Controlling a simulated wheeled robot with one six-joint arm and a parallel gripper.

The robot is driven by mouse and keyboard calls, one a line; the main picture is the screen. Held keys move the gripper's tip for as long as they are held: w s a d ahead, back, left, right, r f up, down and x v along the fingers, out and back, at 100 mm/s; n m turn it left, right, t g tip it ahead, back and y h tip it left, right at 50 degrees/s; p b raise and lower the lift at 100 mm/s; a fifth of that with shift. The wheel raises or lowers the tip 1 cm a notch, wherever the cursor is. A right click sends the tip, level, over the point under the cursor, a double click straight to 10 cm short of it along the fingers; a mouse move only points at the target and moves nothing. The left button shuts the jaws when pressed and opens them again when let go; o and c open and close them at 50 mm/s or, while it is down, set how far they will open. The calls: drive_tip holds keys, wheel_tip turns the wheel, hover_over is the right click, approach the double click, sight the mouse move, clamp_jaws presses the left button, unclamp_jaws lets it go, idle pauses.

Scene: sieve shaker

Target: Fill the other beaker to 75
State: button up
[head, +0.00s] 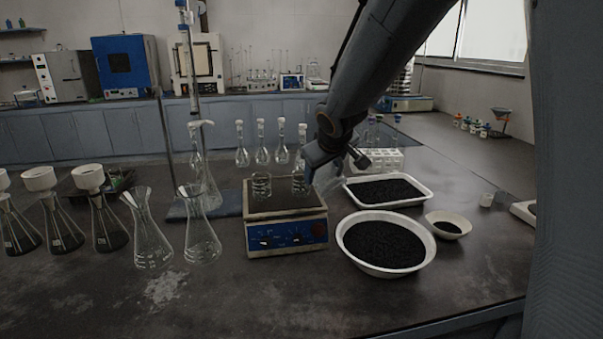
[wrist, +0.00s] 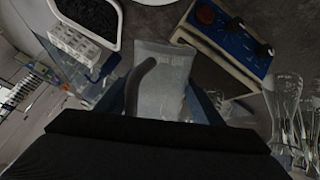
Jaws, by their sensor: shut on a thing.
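Two small clear glass beakers stand on the plate of a blue-fronted hotplate (head: 288,236), the left beaker (head: 261,186) and the right beaker (head: 299,184). I cannot read a fill level in either. My gripper (head: 335,166) is just right of the right beaker, above the hotplate's right edge. It is shut on a clear vessel (wrist: 163,75), which seems to have a dark curved handle beside it in the wrist view. In the head view the vessel is faint and partly hidden by the gripper. The hotplate also shows in the wrist view (wrist: 235,42), close to the vessel.
A round bowl (head: 347,250) and a rectangular tray (head: 426,204) of black granules lie right of the hotplate, beside a small dish (head: 462,232). Conical flasks (head: 152,245) stand at left. Volumetric flasks (head: 261,150) and a white rack (head: 388,160) stand behind.

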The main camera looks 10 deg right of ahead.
drive_tip(key=shift+w+a+r+g+h+p, duration=0.15)
drive_tip(key=shift+r+g+h+p, duration=0.4)
drive_tip(key=shift+p, duration=2.05)
idle(1.3)
